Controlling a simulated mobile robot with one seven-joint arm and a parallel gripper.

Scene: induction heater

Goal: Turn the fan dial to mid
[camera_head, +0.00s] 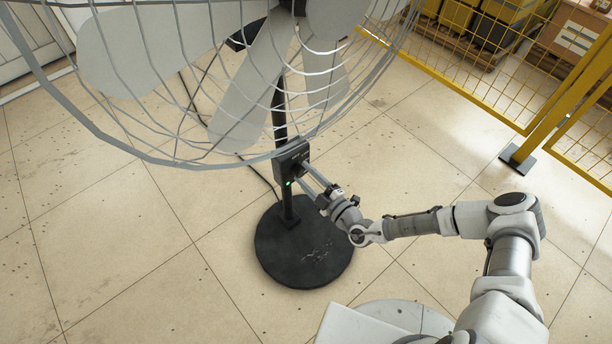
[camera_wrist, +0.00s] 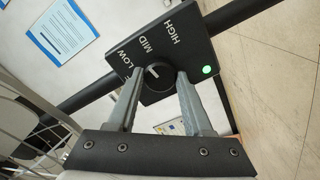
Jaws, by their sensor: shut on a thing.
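The fan's black control box (camera_head: 291,158) sits on the pole below the grey wire cage. In the wrist view the box face (camera_wrist: 193,50) carries the words LOW, MID and HIGH. The black round dial (camera_wrist: 158,82) is on this face, and its white mark points roughly toward MID. My gripper (camera_wrist: 159,98) has one finger on each side of the dial and is shut on it. In the head view my gripper (camera_head: 306,177) reaches the box from the lower right; the dial itself is hidden there.
A green light (camera_wrist: 207,71) glows on the box. The large fan cage (camera_head: 200,150) hangs close above and left of my gripper. The round black fan base (camera_head: 303,262) stands on the tiled floor. A yellow mesh fence (camera_head: 480,70) is at the upper right. Floor around is mostly clear.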

